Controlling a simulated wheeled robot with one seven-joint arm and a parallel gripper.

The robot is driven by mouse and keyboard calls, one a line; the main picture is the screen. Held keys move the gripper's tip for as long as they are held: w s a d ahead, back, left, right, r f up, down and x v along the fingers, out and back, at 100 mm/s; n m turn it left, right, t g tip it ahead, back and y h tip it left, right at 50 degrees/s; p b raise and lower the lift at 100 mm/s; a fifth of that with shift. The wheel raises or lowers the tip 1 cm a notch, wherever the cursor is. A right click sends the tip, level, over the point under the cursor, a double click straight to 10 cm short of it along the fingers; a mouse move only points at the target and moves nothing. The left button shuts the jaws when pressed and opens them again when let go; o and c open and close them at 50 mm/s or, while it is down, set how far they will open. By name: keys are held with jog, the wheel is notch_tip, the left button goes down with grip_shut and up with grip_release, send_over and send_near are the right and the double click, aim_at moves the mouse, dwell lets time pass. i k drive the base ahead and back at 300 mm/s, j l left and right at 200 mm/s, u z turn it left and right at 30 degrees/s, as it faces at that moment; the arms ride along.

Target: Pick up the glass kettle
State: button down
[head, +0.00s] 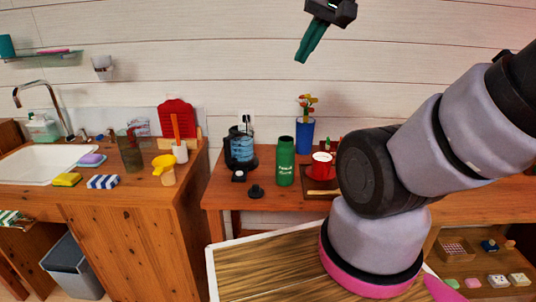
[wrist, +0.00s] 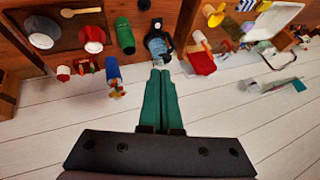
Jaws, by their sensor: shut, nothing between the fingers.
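The glass kettle (head: 240,148) stands on the wooden table near its left end, against the wall. It has a clear bluish body with black parts. In the wrist view the kettle (wrist: 157,44) shows just beyond my fingertips, seen from above. My gripper (head: 301,60) is high up in front of the white wall, above and to the right of the kettle, apart from it. Its two green fingers (wrist: 160,72) lie together, shut and empty.
Right of the kettle stand a green canister (head: 285,162), a blue vase with flowers (head: 305,133) and a red cup (head: 322,166). A small black lid-like piece (head: 256,191) lies in front.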

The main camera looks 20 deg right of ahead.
aim_at(239, 150)
jog(key=i+j, duration=0.1)
jog(key=j, duration=0.3)
jog(key=i+j, duration=0.1)
jog(key=j, duration=0.3)
jog(key=i+j, duration=0.15)
jog(key=j, duration=0.2)
jog(key=i+j, duration=0.1)
jog(key=j, duration=0.3)
jog(key=z, duration=0.05)
